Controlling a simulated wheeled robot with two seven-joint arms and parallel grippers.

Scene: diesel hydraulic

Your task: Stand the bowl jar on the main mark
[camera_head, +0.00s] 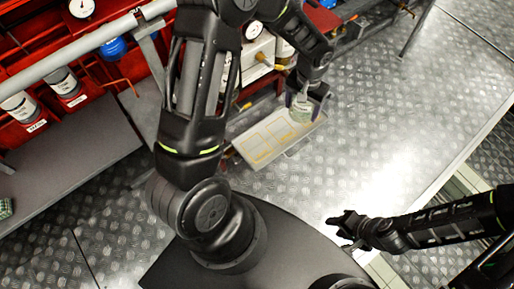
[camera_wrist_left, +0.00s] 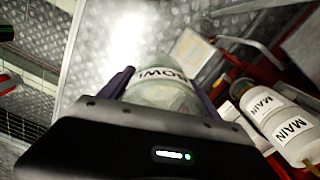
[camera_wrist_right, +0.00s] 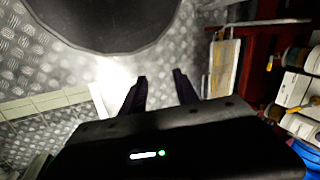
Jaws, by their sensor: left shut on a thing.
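The bowl jar (camera_wrist_left: 163,88), clear with a white label reading "BOWL", is between the fingers of my left gripper (camera_wrist_left: 160,82). In the head view, my left gripper (camera_head: 302,98) is shut on the jar (camera_head: 301,112), over the right end of a pale tray (camera_head: 288,147). I cannot tell whether the jar touches the tray. The tray bears yellow-outlined rectangles; no wording on them is readable, so I cannot tell which is the main mark.
Two jars labelled "MAIN" (camera_wrist_left: 262,103) (camera_wrist_left: 297,133) stand beside the tray in the left wrist view. Red racks with white-labelled jars (camera_head: 62,86), a blue round part (camera_head: 113,48) and a gauge (camera_head: 82,8) are at upper left.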

